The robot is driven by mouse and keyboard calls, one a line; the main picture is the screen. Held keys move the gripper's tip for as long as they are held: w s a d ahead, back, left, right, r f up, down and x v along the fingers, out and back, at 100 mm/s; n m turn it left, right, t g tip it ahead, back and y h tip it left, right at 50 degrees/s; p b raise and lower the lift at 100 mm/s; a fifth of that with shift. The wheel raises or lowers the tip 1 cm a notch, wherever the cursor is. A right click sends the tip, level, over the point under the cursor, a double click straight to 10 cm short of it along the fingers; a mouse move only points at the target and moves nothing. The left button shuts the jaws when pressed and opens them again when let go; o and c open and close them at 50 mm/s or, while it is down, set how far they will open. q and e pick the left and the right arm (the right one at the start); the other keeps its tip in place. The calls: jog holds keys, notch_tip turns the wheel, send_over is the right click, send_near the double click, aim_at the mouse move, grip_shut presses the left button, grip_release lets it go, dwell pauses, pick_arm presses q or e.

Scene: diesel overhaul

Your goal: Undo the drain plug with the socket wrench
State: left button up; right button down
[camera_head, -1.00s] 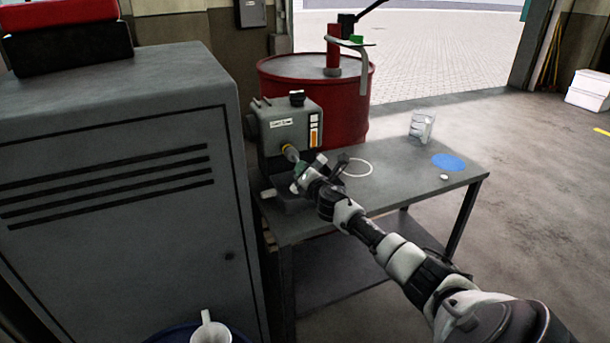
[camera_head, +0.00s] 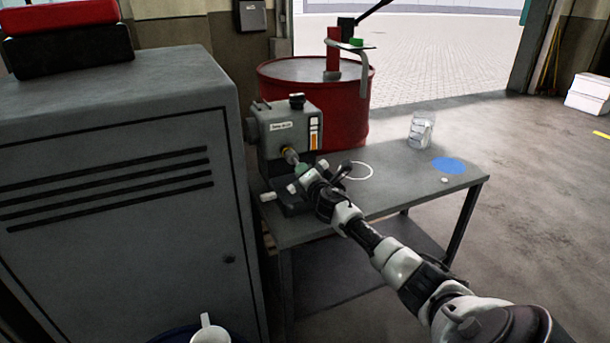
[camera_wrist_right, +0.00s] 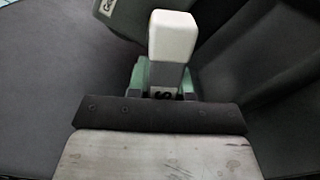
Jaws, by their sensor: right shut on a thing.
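The grey engine unit (camera_head: 285,133) stands on the workbench at its left end. My right gripper (camera_head: 303,173) is at the unit's lower front and is shut on the socket wrench. The wrench's metallic, yellowish socket end (camera_head: 290,155) points at the unit's front face. The drain plug is hidden, so I cannot tell how the socket sits on it. In the right wrist view, a pale, square-ended grey bar (camera_wrist_right: 172,45), seemingly part of the wrench, rises between green pads of the gripper (camera_wrist_right: 160,88). My left gripper is out of view.
A grey cabinet (camera_head: 120,190) stands close on the left. A red drum (camera_head: 330,85) is behind the grey bench (camera_head: 400,178). A white mug (camera_head: 210,332) is at the bottom.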

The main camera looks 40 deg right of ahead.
jog(key=shift+w+d, duration=0.15)
jog(key=shift+w, duration=0.35)
jog(key=shift+r, duration=0.1)
jog(key=n, duration=0.4)
jog(key=shift+s+r+n, duration=0.1)
jog(key=shift+n, duration=0.2)
jog(key=n+p, duration=0.1)
jog(key=n, duration=0.2)
jog(key=n+p, duration=0.1)
jog(key=n, duration=0.2)
jog(key=n+p, duration=0.1)
jog(key=n, duration=0.2)
jog(key=shift+r+n, duration=0.3)
jog(key=shift+f+n, duration=0.4)
jog(key=shift+n, duration=0.5)
jog(key=c, duration=1.7)
grip_release()
grip_shut()
